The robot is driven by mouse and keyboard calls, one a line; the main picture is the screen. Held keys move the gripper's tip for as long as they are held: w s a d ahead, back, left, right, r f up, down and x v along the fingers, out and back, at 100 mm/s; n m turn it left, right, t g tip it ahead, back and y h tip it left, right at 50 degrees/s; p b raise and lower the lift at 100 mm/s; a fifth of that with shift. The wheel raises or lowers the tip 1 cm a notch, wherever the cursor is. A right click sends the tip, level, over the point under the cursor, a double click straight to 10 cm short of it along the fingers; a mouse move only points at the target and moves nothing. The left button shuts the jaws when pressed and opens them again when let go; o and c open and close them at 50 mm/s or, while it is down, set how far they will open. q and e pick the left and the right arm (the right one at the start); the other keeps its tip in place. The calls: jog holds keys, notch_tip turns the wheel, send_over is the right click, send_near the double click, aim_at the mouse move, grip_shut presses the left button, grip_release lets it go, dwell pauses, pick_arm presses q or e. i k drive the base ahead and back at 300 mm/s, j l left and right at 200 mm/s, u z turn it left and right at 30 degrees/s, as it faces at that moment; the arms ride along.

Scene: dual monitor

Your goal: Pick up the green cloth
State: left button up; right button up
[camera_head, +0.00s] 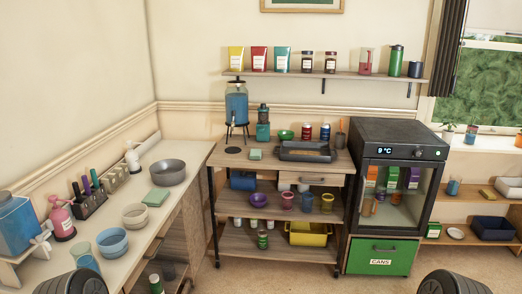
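A folded green cloth (156,197) lies flat on the left counter, between the pale bowls and the grey basin. A second small green folded piece (255,154) lies on the top of the wooden cart, left of the dark tray; it is too small to tell whether it is cloth or sponge. Neither gripper shows. Only dark rounded parts of my own arms show at the bottom left and bottom right edges, far from both green pieces.
The left counter (188,150) also bears a grey basin (168,172), a beige bowl (135,215), a blue bowl (112,242), a glass (84,254) and a pink spray bottle (62,222). The cart (222,158) and a small glass-door fridge (400,140) stand behind. The floor between is clear.

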aim_at(256, 154)
jog(key=i+z, duration=0.1)
jog(key=i, duration=0.4)
jog(key=i+j+z, duration=0.1)
jog(key=i, duration=0.35)
jog(key=i+j, duration=0.1)
jog(key=i, duration=0.4)
jog(key=i+j+z, duration=0.15)
jog(key=i, duration=0.3)
jog(key=i+j+z, duration=0.1)
jog(key=i, duration=0.4)
jog(key=i+j+z, duration=0.4)
jog(key=i, duration=0.2)
